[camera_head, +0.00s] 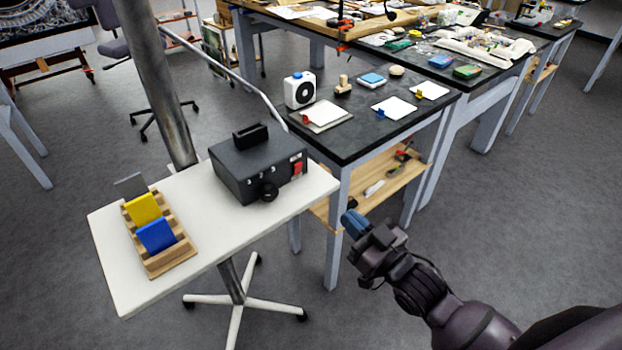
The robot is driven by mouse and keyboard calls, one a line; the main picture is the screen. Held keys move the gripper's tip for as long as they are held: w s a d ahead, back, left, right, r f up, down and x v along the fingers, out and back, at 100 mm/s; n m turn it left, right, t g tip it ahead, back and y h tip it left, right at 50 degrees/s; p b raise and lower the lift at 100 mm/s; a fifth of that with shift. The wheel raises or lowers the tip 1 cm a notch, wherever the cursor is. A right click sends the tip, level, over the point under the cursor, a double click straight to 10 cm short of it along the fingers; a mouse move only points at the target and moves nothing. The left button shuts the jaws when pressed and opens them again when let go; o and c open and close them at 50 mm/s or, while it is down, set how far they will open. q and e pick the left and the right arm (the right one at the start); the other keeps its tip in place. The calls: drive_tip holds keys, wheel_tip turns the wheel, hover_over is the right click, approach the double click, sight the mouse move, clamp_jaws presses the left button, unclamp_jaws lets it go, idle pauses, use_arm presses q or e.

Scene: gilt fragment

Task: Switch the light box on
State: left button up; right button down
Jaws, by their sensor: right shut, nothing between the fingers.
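A dark grey box (240,170), which seems to be the light box, stands on a small white table (115,285). It has a black slotted block on top. Its front bears a black round knob (268,191) and a red switch (297,168) at the right end. I cannot tell the switch's position, and no glow shows. My right gripper (350,220) has blue fingertips and is shut and empty. It is in the air to the right of and in front of the box, apart from it. My left gripper is not in view.
A wooden rack (165,262) with grey, yellow and blue plates stands left on the white table. A dark workbench (355,140) behind holds a white cube-shaped device (299,90), white pads and small items. A thick metal pole (155,80) rises behind the white table.

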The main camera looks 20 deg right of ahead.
drive_tip(key=shift+w+r, duration=0.1)
idle(0.3)
approach(298, 166)
drive_tip(key=x, duration=0.7)
drive_tip(key=shift+w, duration=0.3)
